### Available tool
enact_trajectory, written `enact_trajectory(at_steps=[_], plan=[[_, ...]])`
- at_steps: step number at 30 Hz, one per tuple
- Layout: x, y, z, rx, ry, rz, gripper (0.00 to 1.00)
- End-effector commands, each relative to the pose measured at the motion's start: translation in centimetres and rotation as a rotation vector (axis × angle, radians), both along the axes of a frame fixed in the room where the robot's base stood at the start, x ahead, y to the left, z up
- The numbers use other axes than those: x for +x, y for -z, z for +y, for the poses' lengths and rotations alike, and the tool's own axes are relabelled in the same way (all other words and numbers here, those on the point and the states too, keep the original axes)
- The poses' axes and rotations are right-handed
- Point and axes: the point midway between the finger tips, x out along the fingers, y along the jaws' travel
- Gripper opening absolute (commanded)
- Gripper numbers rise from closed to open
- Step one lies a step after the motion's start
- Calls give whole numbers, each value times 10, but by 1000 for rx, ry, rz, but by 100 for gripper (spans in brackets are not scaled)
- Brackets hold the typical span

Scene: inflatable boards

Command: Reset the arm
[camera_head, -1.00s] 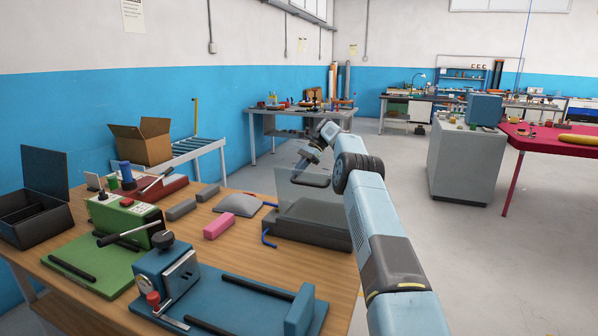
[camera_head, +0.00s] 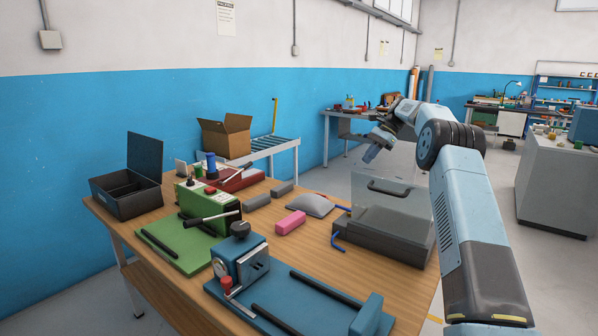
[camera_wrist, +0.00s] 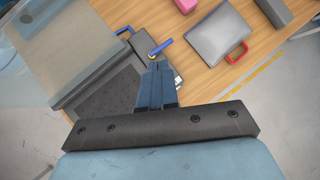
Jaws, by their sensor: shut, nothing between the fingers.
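My arm reaches forward from the lower right in the head view, bent at a dark ribbed joint. My gripper (camera_head: 371,154) hangs at its far end, pointing down and to the left, above the back right of the wooden table (camera_head: 318,262). In the wrist view my gripper (camera_wrist: 157,70) shows its blue fingers together and empty. Below it lies a dark grey case (camera_head: 385,238) with a raised clear lid (camera_head: 388,203). The gripper is apart from the case.
Several things crowd the table: a blue fixture (camera_head: 240,262), a green machine (camera_head: 208,208), a pink block (camera_head: 290,222), a grey pouch (camera_head: 310,205) and a black open box (camera_head: 127,190). A cardboard box (camera_head: 226,137) stands behind. Open floor lies to the right.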

Motion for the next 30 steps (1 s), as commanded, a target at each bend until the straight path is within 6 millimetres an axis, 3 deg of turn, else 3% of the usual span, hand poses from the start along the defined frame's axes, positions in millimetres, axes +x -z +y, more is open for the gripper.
enact_trajectory(at_steps=[1, 12, 20, 30], plan=[[-7, -14, 5, -14, -15, -20, 0], [-60, -80, 32, -114, -123, -163, 0], [-109, -118, 46, -187, -202, -260, 0], [-183, -154, 57, -282, -313, -384, 0]])
